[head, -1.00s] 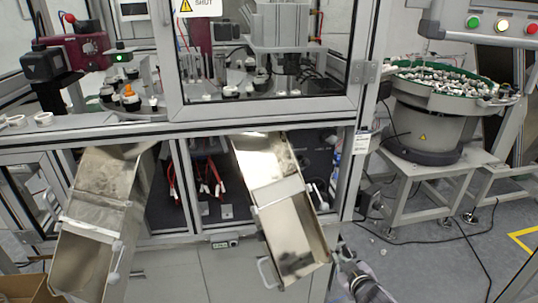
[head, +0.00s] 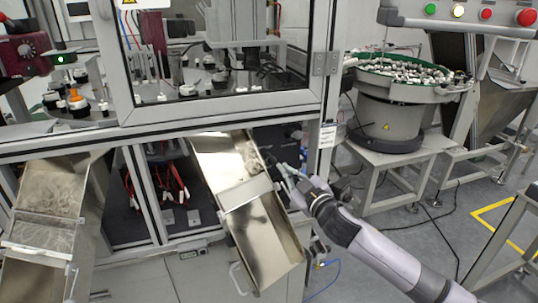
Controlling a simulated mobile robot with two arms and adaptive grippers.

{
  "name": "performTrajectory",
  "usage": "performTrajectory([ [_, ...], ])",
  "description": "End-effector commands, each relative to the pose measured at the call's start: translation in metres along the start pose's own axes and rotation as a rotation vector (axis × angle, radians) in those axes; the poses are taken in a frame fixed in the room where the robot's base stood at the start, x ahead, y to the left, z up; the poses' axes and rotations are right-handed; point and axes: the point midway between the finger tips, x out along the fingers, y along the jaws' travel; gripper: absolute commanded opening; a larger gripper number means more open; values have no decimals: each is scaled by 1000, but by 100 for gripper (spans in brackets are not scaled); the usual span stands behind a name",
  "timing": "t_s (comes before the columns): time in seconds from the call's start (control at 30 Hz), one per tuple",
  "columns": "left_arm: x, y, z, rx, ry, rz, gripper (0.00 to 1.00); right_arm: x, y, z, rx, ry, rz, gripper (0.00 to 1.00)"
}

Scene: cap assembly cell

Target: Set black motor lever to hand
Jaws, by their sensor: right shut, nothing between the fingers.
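I cannot pick out the black motor lever for certain; the area around my right fingertips is dark and small in the head view. My right gripper (head: 279,170) reaches in from the lower right to the dark lower compartment opening (head: 283,140), just right of the right metal chute (head: 262,240). Its fingers look shut, with nothing seen between them. They partly cover what lies behind, and I cannot tell whether they touch anything. My left gripper is not in view.
The right chute slopes down close beside my right gripper. A cabinet post (head: 322,150) stands just right of it. The left chute (head: 45,235) is farther left. A bowl feeder (head: 400,90) stands on a grey table (head: 385,160) at right. Cables lie on the floor.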

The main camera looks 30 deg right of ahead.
Motion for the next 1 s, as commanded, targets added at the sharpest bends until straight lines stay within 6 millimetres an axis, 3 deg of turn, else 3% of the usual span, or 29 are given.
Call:
performTrajectory([
  [0.27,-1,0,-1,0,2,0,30,5,0,0,1,-1,1,0],
  [0.8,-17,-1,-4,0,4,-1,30,86,1,-1,2,-2,2,0],
  [1.0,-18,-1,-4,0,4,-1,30,99,-1,1,2,-3,0,0],
])
